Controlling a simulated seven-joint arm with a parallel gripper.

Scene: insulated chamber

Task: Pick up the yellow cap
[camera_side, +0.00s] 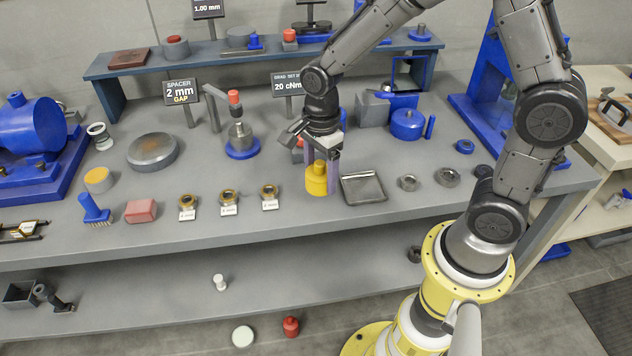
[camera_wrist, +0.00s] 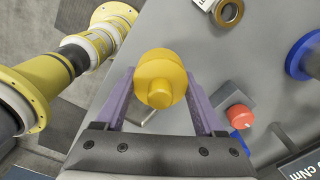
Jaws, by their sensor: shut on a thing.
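The yellow cap (camera_side: 317,179) is a stepped round piece with a wide base and a narrower top. In the side view it is upright at the bench's front middle, at or very close to the surface; I cannot tell if it touches. My gripper (camera_side: 322,160) points down over it with purple fingers on either side. In the wrist view the yellow cap (camera_wrist: 160,80) sits between the two purple fingers of my gripper (camera_wrist: 158,92), which are shut on it. Part of the cap's sides is hidden by the fingers in the side view.
A grey tray (camera_side: 363,189) lies just right of the cap. Several brass rings with labels (camera_side: 229,197) stand to the left. A red-topped block (camera_wrist: 240,117) is close to one finger. A blue-based fixture (camera_side: 242,147) stands behind left. Metal rings (camera_side: 408,182) lie right.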

